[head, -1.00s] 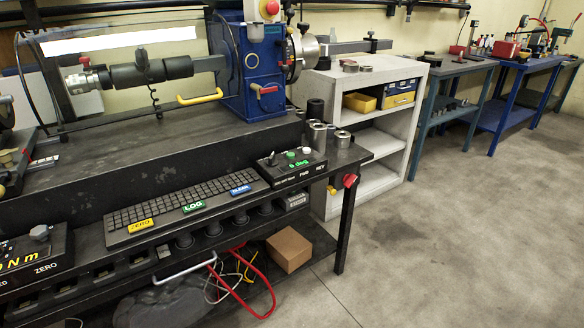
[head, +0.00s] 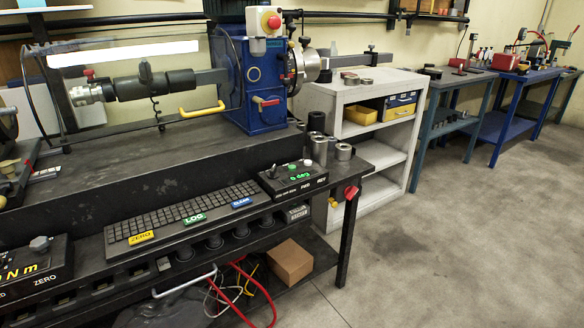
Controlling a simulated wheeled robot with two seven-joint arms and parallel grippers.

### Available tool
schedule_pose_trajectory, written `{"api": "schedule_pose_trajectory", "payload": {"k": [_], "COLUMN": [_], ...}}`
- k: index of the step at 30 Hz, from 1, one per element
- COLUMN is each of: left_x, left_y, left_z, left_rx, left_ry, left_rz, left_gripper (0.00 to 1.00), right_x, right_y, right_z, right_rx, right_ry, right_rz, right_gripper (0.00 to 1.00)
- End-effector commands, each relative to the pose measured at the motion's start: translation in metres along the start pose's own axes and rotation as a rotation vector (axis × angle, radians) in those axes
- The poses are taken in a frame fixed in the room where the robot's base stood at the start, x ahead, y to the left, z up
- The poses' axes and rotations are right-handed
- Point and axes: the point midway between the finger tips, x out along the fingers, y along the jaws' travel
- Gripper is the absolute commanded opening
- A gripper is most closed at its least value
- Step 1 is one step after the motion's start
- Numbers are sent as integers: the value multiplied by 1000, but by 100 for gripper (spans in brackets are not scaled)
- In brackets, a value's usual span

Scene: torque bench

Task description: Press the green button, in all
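A small green button (head: 292,167) sits on top of a black control box (head: 283,190) at the right end of the bench in the head view. It stands between a black knob lever (head: 273,171) and a pale button (head: 307,162). A green readout showing "0 deg" (head: 299,177) is just below it on the box. A green LOG label (head: 195,218) also shows on the keyboard's front edge. Neither of my grippers is in view.
The black keyboard (head: 180,211) lies left of the control box. Metal sockets (head: 319,150) stand behind the box. A red knob (head: 351,192) is on the bench's right end, and a red stop button (head: 272,21) tops the blue machine (head: 262,90). Open floor lies to the right.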

Motion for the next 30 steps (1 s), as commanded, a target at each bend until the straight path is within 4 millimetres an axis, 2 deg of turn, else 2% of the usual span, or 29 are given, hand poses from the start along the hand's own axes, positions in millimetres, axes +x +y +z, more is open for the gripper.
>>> {"api": "schedule_pose_trajectory", "payload": {"k": [1, 3, 4, 30], "left_x": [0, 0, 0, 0], "left_y": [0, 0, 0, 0], "left_z": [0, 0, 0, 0], "left_rx": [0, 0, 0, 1], "left_ry": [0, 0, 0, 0], "left_rz": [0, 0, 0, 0], "left_gripper": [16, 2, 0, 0], "right_x": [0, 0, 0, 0], "right_y": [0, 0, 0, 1], "right_z": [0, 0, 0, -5], "right_rx": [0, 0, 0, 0], "right_ry": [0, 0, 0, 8], "right_rz": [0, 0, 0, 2], "right_gripper": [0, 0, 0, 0]}}
